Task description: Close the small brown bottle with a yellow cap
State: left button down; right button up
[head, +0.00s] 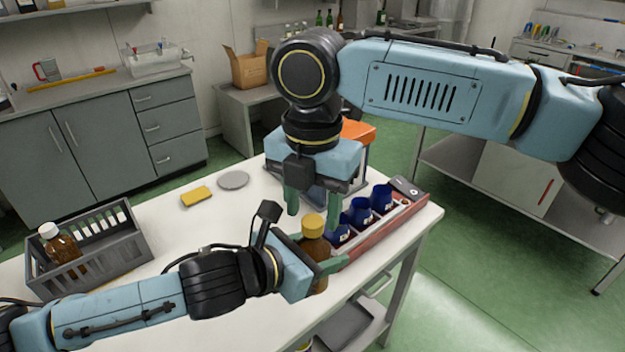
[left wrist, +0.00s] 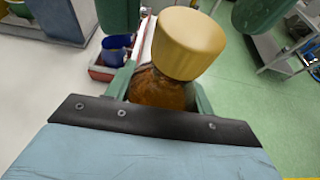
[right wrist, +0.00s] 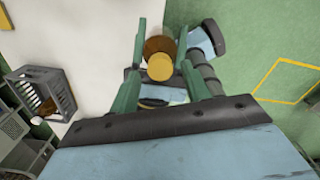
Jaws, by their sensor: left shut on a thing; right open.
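The small brown bottle (head: 319,283) stands upright, with the yellow cap (head: 313,225) sitting on its top; whether the cap is fully tightened cannot be told. My left gripper (head: 320,258) is shut around the bottle's body. In the left wrist view the cap (left wrist: 189,43) is above the brown shoulder (left wrist: 156,88), between the green fingers. My right gripper (head: 313,211) points down from above, open, its fingers spread on either side of the cap. In the right wrist view the cap (right wrist: 160,67) is between these fingers, with no visible grip on it.
A red tray (head: 385,228) with several dark blue containers (head: 361,212) is close to the right of the bottle. A grey crate (head: 95,265) at left holds a white-capped brown bottle (head: 62,247). A yellow block (head: 196,196) and grey disc (head: 233,180) lie on the white table (head: 190,228).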

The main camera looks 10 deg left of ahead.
jog(key=shift+f, duration=0.95)
